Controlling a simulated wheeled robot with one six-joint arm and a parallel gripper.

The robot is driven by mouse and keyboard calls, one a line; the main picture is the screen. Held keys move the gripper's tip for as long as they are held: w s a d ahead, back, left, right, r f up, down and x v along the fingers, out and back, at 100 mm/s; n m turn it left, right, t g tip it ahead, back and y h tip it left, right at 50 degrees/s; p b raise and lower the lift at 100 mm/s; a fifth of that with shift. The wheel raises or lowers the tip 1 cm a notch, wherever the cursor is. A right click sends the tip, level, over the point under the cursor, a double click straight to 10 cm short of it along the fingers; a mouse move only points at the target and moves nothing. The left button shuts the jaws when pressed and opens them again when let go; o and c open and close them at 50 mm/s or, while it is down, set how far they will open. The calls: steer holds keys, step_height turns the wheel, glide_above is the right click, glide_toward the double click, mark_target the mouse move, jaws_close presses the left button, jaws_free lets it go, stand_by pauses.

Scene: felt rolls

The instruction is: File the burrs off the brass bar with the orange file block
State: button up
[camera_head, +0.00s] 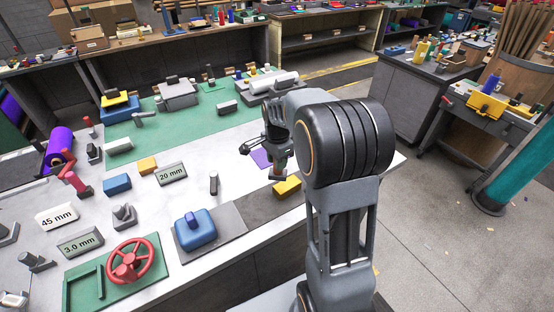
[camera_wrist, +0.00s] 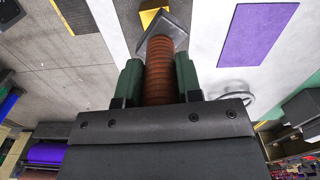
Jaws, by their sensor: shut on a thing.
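My gripper (camera_wrist: 158,82) is shut on the ribbed, rust-orange grip of the file block (camera_wrist: 160,68), between two green finger pads. A grey square plate (camera_wrist: 168,28) sits at the far end of the grip. In the head view my gripper (camera_head: 276,150) is partly hidden by my arm, and the file block (camera_head: 278,170) hangs below it. The yellow brass bar (camera_head: 287,186) lies on a dark strip just below and right of the block; part of it shows in the wrist view (camera_wrist: 151,17). I cannot tell whether plate and bar touch.
A purple sheet (camera_head: 261,158) lies behind the block. To the left are a blue lidded box (camera_head: 195,228), a grey upright post (camera_head: 214,184), a "20 mm" sign (camera_head: 171,175) and a red handwheel (camera_head: 130,261). The pale bench top between them has some clear room.

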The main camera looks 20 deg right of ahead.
mark_target(285, 173)
steer(key=shift+f+b, duration=1.4)
steer(key=shift+f, duration=0.75)
steer(key=shift+f+b, duration=0.4)
steer(key=shift+f, duration=0.2)
steer(key=shift+d, duration=0.15)
steer(key=shift+s+d+r, duration=0.1)
steer(key=shift+s+d, duration=0.55)
steer(key=shift+d, duration=0.25)
steer(key=shift+w+a, duration=0.1)
steer(key=shift+a, duration=0.05)
steer(key=shift+w+a, duration=0.55)
steer(key=shift+a, duration=0.35)
steer(key=shift+s+d+f, duration=0.1)
steer(key=shift+d+f, duration=0.05)
steer(key=shift+f, duration=0.05)
steer(key=shift+s+d+r, duration=0.1)
steer(key=shift+s+d, duration=0.45)
steer(key=shift+d, duration=0.35)
